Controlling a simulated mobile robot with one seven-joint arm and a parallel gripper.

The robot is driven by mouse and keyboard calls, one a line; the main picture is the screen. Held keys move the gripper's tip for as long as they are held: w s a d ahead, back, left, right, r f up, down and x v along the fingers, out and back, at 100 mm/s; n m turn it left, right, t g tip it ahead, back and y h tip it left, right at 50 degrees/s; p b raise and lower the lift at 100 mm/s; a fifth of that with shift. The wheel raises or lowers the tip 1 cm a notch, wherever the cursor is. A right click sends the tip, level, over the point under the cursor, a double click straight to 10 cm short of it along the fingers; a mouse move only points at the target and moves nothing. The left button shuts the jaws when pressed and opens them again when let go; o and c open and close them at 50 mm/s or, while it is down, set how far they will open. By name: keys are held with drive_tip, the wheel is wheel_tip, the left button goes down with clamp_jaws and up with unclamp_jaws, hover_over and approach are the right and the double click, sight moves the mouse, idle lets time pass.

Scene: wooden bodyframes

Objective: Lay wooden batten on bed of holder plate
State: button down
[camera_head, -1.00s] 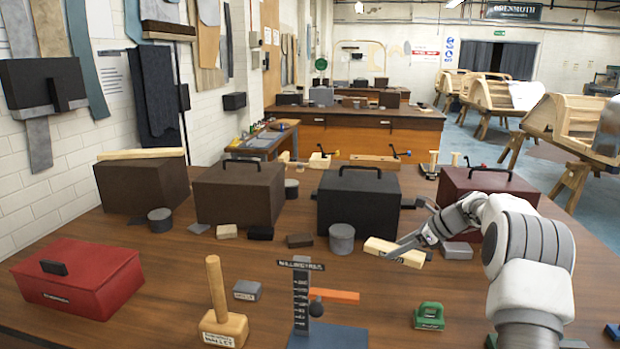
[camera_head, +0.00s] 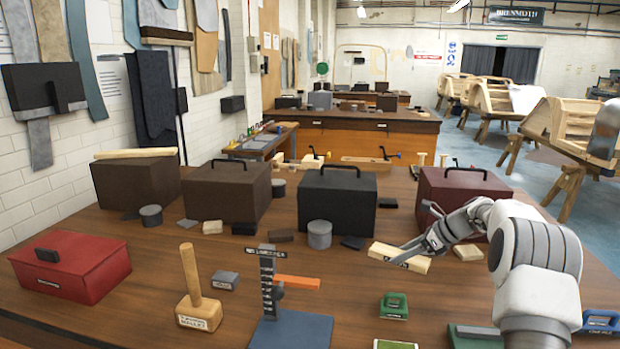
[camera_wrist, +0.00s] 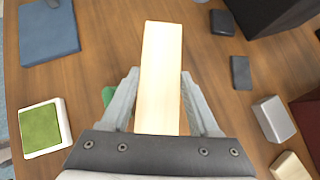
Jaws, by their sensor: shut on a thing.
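The wooden batten (camera_head: 399,257) is a pale, short bar. My gripper (camera_head: 425,245) is shut on it and holds it above the table, right of the middle in the head view. In the wrist view the batten (camera_wrist: 160,75) points away between both fingers of my gripper (camera_wrist: 160,100). I cannot tell for certain which thing is the holder plate. A blue plate (camera_head: 305,330) with an upright scale post and an orange arm stands at the front; it also shows at the upper left of the wrist view (camera_wrist: 50,38).
A mallet (camera_head: 200,308), a green block (camera_head: 394,306) and a white-framed green pad (camera_wrist: 42,128) lie near the front. Several toolboxes, including a black one (camera_head: 337,205), line the back, with small blocks before them. Bare wood lies between the scale post and the batten.

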drive_tip(key=s+a+r+m+t+h, duration=0.1)
drive_tip(key=s+a+r+m+t, duration=0.2)
drive_tip(key=a+r, duration=0.45)
drive_tip(key=s+a+f+m+h, duration=0.2)
drive_tip(key=s+f, duration=0.1)
drive_tip(key=s, duration=0.5)
drive_tip(key=s+a+f+m+h, duration=0.1)
drive_tip(key=s+f+m+h, duration=0.15)
drive_tip(key=s, duration=0.55)
wheel_tip(320, 180, up, 17)
drive_tip(key=p, duration=1.6)
drive_tip(key=shift+s+a+t+y+p, duration=0.2)
drive_tip(key=shift+t+y+p, duration=0.1)
drive_tip(key=shift+y+p, duration=0.1)
